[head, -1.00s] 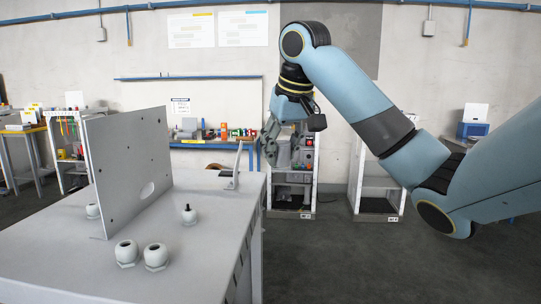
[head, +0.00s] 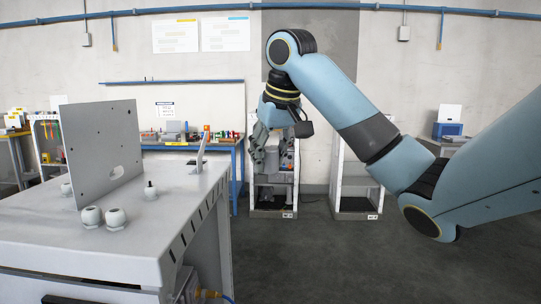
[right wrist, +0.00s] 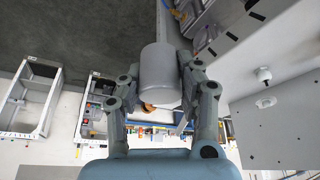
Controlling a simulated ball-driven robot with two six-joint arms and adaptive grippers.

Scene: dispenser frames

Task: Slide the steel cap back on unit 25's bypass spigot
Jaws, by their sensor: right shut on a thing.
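The steel cap (right wrist: 160,72), a plain grey cylinder, sits between the fingers of my right gripper in the right wrist view, with both fingers pressed on its sides. In the head view my right gripper (head: 263,152) hangs below the wrist, in front of the left dispenser frame at the back. The cap cannot be told apart from the grey fingers there. I cannot make out unit 25's bypass spigot or read a unit number in either view. My left gripper is out of view.
A grey table (head: 130,225) fills the left, with an upright plate (head: 100,150), several white fittings and a small bracket (head: 200,152). Two white dispenser frames, left (head: 274,208) and right (head: 356,205), stand by the wall. The floor (head: 330,265) right of the table is clear.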

